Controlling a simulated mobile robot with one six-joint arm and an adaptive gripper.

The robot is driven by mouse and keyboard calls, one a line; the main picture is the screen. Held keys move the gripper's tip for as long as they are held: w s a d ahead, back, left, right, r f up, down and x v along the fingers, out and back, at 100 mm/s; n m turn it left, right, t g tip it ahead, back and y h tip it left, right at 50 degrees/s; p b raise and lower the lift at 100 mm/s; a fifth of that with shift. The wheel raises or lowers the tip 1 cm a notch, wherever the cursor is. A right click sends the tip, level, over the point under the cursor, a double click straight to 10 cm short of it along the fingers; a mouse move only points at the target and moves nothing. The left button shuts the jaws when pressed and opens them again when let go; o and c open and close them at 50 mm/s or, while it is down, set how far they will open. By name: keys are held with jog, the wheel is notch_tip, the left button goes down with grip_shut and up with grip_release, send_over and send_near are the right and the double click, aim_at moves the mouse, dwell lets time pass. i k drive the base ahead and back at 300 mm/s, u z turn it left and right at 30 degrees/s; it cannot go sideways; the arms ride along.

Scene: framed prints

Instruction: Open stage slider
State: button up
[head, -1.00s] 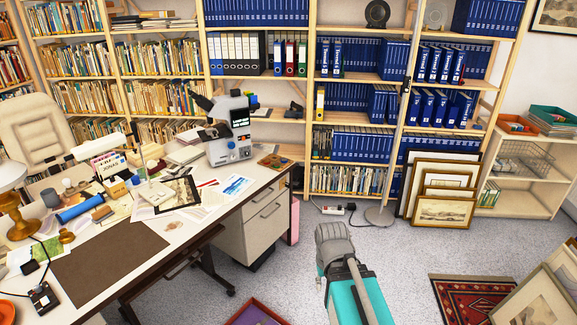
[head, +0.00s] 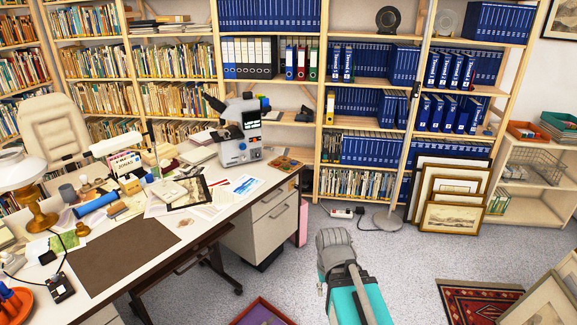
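A white and grey microscope-like instrument (head: 240,130) stands upright near the far right end of the desk (head: 262,196) in the head view. It has a dark lit display, dark eyepieces pointing up to the left, and knobs low on its front. I cannot make out a stage slider on it at this size, nor whether one is open. Part of my arm, teal and grey, shows at the bottom centre, over the floor and apart from the desk. My gripper is not visible.
Papers, a framed picture (head: 184,192) and a dark mat (head: 122,255) lie on the desk. Drawers (head: 272,207) hang under its right end. Framed prints (head: 452,217) lean on the shelves behind.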

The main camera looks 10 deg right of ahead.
aim_at(224, 131)
jog(key=u, duration=0.1)
jog(key=i, duration=0.95)
jog(key=z, duration=0.1)
